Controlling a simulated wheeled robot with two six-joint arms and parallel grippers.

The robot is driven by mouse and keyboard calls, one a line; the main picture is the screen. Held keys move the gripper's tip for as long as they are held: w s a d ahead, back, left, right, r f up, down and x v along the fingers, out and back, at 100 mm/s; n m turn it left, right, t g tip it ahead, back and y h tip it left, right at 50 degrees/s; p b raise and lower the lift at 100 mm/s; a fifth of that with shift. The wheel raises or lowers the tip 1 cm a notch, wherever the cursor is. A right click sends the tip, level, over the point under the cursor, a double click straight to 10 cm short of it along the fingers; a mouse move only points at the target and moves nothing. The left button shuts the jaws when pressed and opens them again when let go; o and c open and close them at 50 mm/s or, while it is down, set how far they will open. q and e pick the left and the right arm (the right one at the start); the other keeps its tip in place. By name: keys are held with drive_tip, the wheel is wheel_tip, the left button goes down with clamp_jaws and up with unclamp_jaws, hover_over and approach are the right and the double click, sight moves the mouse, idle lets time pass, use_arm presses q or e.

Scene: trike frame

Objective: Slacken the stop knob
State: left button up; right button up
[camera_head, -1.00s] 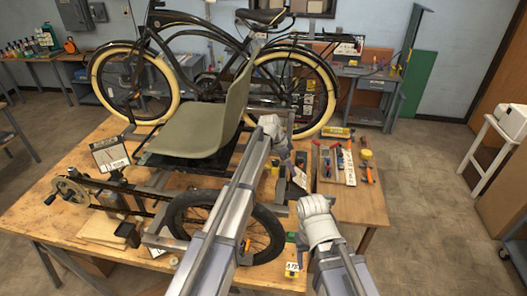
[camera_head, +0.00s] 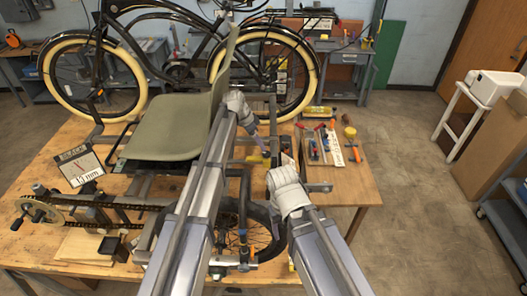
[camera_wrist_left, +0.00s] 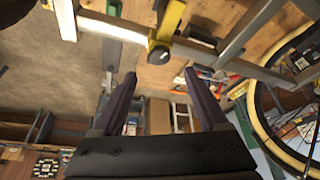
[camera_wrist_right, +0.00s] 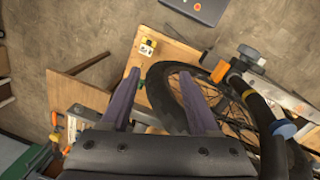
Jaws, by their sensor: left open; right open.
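A yellow bracket with a round dark-and-yellow knob (camera_wrist_left: 159,52), which looks like the stop knob, sits on a metal frame tube (camera_wrist_left: 245,35) in the left wrist view. My left gripper (camera_wrist_left: 160,76) is open, its fingers on either side of the knob in the picture, with nothing between them. In the head view a yellow part (camera_head: 258,158) shows just below my left gripper (camera_head: 257,140). My right gripper (camera_wrist_right: 158,86) is open and empty above the front wheel (camera_wrist_right: 163,88). In the head view its fingers are hidden behind its wrist (camera_head: 286,190).
The trike's seat (camera_head: 175,125) stands left of my left arm. Tools lie on the bench's right part (camera_head: 355,190). A bicycle (camera_head: 175,65) stands behind. The floor to the right (camera_head: 410,215) is clear.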

sight(266, 154)
use_arm(q)
drive_tip(key=b+x, duration=0.6)
drive_tip(key=x, duration=0.1)
drive_tip(key=shift+d+f, duration=0.1)
drive_tip(key=shift+f, duration=0.15)
drive_tip(key=shift+r, duration=0.1)
drive_tip(key=shift+c, duration=0.4)
clamp_jaws()
